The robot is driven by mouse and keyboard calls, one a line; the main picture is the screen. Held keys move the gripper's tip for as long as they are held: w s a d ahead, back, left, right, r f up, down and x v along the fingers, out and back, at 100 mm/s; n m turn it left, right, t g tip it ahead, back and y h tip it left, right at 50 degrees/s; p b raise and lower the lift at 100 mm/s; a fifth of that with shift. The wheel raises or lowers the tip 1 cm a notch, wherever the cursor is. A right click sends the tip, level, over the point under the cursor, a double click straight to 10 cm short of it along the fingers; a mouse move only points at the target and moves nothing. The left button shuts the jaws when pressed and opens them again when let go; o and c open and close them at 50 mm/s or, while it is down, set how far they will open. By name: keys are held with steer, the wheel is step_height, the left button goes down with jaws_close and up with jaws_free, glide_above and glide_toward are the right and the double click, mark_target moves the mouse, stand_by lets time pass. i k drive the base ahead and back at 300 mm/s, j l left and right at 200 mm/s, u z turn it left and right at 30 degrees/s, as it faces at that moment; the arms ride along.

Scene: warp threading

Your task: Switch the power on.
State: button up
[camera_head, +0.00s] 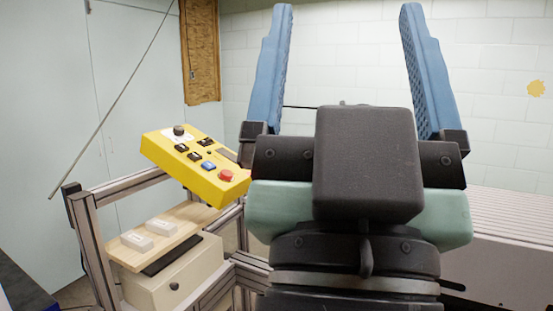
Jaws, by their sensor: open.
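A yellow control box (198,166) stands tilted on a metal frame left of centre. On its face are a black rotary knob (180,131), several black switches (194,156), a blue button (209,166) and a red round button (226,176). I cannot read which one is the power switch. My gripper (343,20) fills the right half, its two blue fingers wide apart, pointing up and away, with nothing between them. It is to the right of the box, and its body hides the box's right edge. I cannot tell the depth between them.
The metal frame (92,240) carries a wooden shelf (122,251) with two small white blocks (137,241). A beige box (175,280) is below. A thin rod (118,98) leans up at left. A white ribbed surface (510,230) lies at right, before a white block wall (510,130).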

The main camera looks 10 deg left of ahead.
mark_target(206, 141)
steer(key=i+j, duration=0.25)
steer(key=i, duration=0.25)
steer(key=i+j, duration=0.3)
steer(key=i, duration=0.2)
steer(key=i+j, duration=0.25)
steer(key=i, duration=0.25)
steer(key=u, duration=0.05)
